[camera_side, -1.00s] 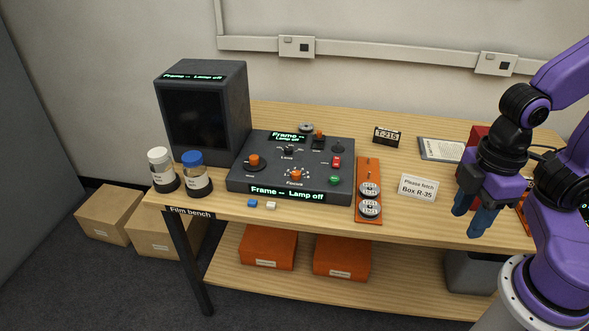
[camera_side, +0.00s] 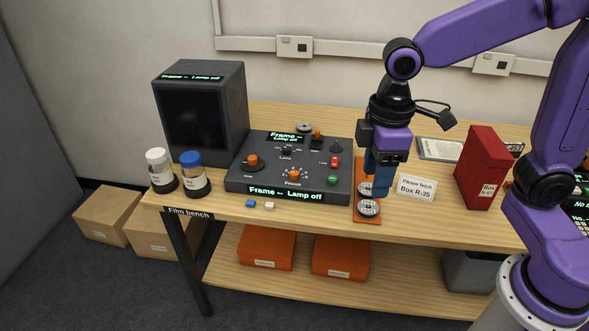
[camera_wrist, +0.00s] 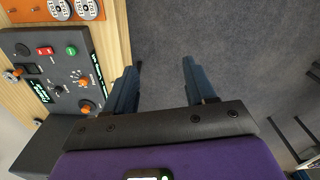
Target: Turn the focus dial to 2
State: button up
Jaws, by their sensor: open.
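The focus dial (camera_side: 294,174) is an orange knob near the front middle of the dark control panel (camera_side: 240,180); its label "Focus" shows below it. The number it points at is too small to read. In the wrist view the focus dial (camera_wrist: 84,82) is at the left, outside the fingers.
A second orange knob (camera_side: 253,160), a red switch (camera_side: 335,161) and a green button (camera_side: 332,181) are on the panel. Right of the gripper are a "Box R-35" card (camera_side: 415,188) and a red box (camera_side: 482,168). Two bottles (camera_side: 195,175) stand left of the panel.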

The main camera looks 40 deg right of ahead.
jog(key=w+a, duration=0.2)
jog(key=w, duration=0.8)
jog(key=m, duration=0.2)
send_over(295, 173)
notch_tip(295, 173, down, 4)
notch_tip(295, 173, down, 18)
jog(key=shift+w+r, duration=0.1)
jog(key=shift+r, duration=0.05)
jog(key=shift+m, duration=0.3)
grip_shut()
